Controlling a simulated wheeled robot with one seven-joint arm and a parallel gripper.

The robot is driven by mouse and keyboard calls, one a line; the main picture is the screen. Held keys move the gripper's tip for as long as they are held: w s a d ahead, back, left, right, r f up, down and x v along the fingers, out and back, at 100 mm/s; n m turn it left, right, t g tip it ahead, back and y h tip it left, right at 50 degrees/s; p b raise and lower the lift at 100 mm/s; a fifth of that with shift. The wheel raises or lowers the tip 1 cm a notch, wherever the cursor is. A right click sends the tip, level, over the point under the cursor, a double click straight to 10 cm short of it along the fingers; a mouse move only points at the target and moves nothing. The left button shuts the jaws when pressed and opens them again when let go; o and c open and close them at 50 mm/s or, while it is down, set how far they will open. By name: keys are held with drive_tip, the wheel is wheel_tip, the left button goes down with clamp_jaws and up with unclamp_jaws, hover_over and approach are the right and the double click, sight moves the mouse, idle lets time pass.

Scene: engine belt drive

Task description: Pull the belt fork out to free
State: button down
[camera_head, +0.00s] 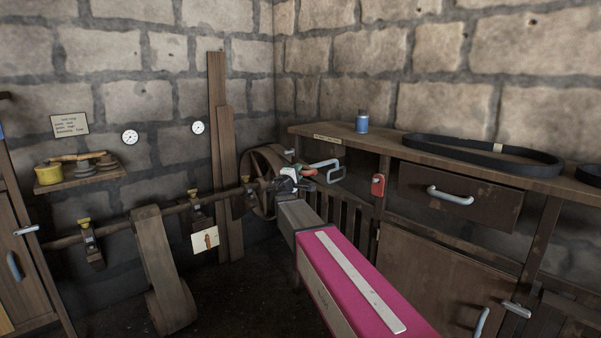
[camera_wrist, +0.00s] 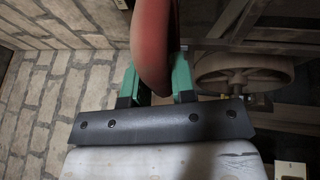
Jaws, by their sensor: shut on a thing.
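A red rounded handle (camera_wrist: 152,45), seemingly the belt fork's, stands between the two green fingers of my gripper (camera_wrist: 155,82) in the wrist view. The fingers are closed on it from both sides. In the head view my gripper (camera_head: 298,174) is at the end of my outstretched arm, in front of the spoked wheel (camera_head: 259,168) on the line shaft. A bit of red (camera_head: 309,172) shows at the gripper. A pale green bent bar (camera_head: 329,171) extends to its right; I cannot tell whether it joins the handle. The fork's far end is hidden.
A wooden bench (camera_head: 374,141) stands at the right, with a blue bottle (camera_head: 362,121) and a black belt loop (camera_head: 483,153) on top. A wide belt (camera_head: 160,260) hangs from the shaft at left. Planks lean against the wall.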

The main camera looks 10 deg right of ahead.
drive_tip(key=shift+s+a, duration=0.15)
drive_tip(key=c, duration=1)
unclamp_jaws()
drive_tip(key=shift+o, duration=0.2)
drive_tip(key=shift+a, duration=0.1)
drive_tip(key=v, duration=1.1)
